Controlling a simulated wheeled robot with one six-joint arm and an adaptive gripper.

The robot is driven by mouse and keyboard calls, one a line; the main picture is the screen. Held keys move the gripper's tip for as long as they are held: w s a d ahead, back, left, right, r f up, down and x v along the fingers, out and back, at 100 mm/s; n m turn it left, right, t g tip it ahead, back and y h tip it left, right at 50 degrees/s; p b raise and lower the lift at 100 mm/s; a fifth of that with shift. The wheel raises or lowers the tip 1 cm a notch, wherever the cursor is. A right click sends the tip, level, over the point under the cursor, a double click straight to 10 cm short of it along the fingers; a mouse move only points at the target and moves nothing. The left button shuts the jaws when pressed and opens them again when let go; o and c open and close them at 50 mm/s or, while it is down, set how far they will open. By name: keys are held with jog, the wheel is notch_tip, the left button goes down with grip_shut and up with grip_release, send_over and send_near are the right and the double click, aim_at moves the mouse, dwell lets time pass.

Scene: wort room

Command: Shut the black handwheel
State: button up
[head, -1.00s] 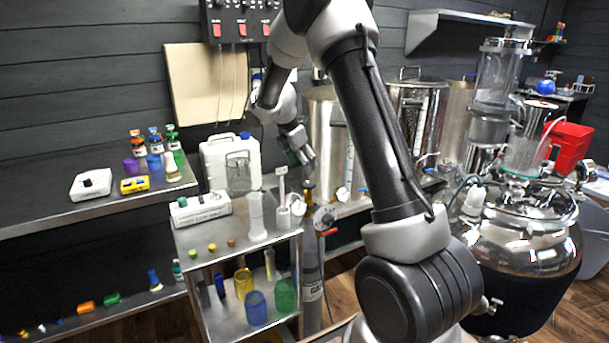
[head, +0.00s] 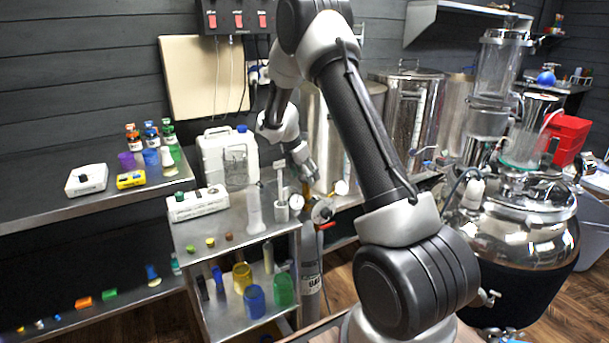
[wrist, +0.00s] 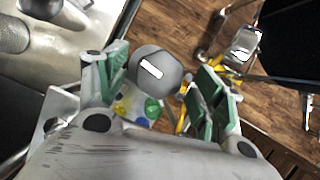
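A dark grey, round handwheel (wrist: 150,62) with a white bar mark on its face shows in the wrist view, between my fingers. My gripper (wrist: 162,82) is open, with green pads on both sides of the handwheel. I see a gap on each side; I cannot tell how far the fingertips reach down along it. In the head view my gripper (head: 310,174) points down above the grey gas cylinder (head: 311,283). The handwheel is not clear there, hidden by or blending with my gripper.
A round gauge (head: 322,210) and a red lever (head: 327,226) sit close by the cylinder's top. A steel cart (head: 235,238) with small bottles and cylinders stands just left. Steel kettles (head: 410,108) stand behind. A large polished vessel (head: 520,230) is at right.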

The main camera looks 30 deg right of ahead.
jog(key=c, duration=1)
jog(key=shift+o, duration=0.2)
